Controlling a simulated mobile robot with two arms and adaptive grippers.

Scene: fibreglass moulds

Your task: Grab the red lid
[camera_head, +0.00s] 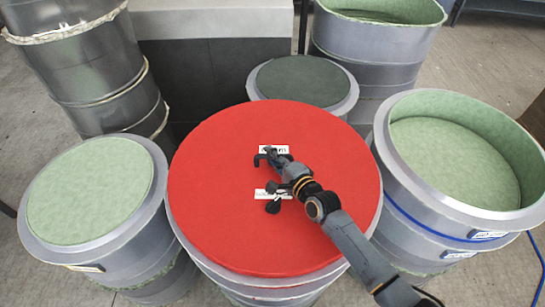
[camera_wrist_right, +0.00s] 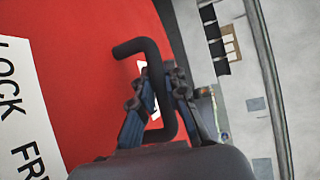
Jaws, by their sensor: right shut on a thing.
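The red lid (camera_head: 225,205) is a large round disc on top of the middle drum, lying flat. It carries white labels and a black bent bar handle (camera_wrist_right: 150,48). My right gripper (camera_head: 274,163) is over the middle of the lid, its arm coming in from the lower right. In the right wrist view, the fingers of this gripper (camera_wrist_right: 158,88) are closed around the handle's bar, one on each side. The red surface fills the left of that view. Part of the handle is hidden by the fingers. My left gripper is not in view.
A drum with a pale green top (camera_head: 90,190) stands at the left. An open green-lined drum (camera_head: 455,150) stands close at the right. A dark green-topped drum (camera_head: 303,80) and a tall open drum (camera_head: 375,45) are behind. Stacked grey drums (camera_head: 85,65) stand at the back left.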

